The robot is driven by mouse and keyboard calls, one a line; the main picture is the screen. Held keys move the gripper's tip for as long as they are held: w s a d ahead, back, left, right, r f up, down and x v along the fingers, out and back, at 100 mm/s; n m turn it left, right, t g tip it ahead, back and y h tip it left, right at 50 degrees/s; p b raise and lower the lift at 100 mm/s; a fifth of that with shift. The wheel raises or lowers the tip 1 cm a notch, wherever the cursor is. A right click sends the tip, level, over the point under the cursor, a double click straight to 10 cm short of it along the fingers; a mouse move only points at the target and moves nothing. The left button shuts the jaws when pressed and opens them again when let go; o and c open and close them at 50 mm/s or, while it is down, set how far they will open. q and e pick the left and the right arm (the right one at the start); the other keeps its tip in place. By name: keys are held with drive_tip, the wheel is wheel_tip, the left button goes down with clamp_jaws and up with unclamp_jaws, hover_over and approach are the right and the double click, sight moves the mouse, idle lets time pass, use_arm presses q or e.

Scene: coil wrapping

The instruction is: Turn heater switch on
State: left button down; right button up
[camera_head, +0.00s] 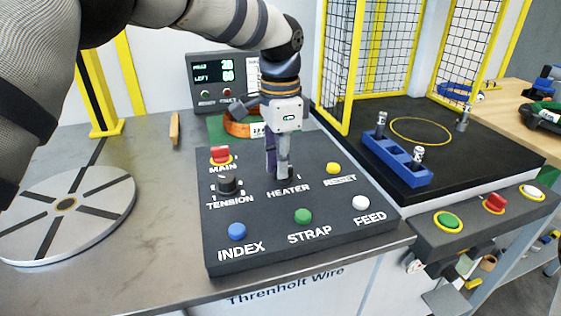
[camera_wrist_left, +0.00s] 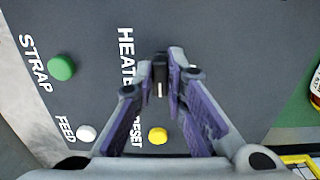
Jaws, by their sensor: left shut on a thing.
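My left gripper (camera_head: 284,172) comes down from above onto the dark control panel (camera_head: 262,258), just above the HEATER label. In the left wrist view its fingertips (camera_wrist_left: 163,72) are closed around the heater switch (camera_wrist_left: 159,78), a small black knob with a pale line on it. The fingers hide the switch in the head view. The RESET button (camera_head: 333,168) is yellow and lies to the right of the gripper. My right gripper is not in view.
A black TENSION knob (camera_head: 228,184) and red MAIN switch (camera_head: 221,155) stand left of the gripper. INDEX (camera_head: 237,231), STRAP (camera_head: 303,216) and FEED (camera_head: 361,203) buttons line the front. A display box (camera_head: 222,80) stands behind, a round turntable (camera_head: 64,210) left.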

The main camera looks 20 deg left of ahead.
use_arm(q)
drive_tip(key=shift+m, duration=0.3)
drive_tip(key=c, duration=1.6)
unclamp_jaws()
wheel_tip(320, 180, up, 12)
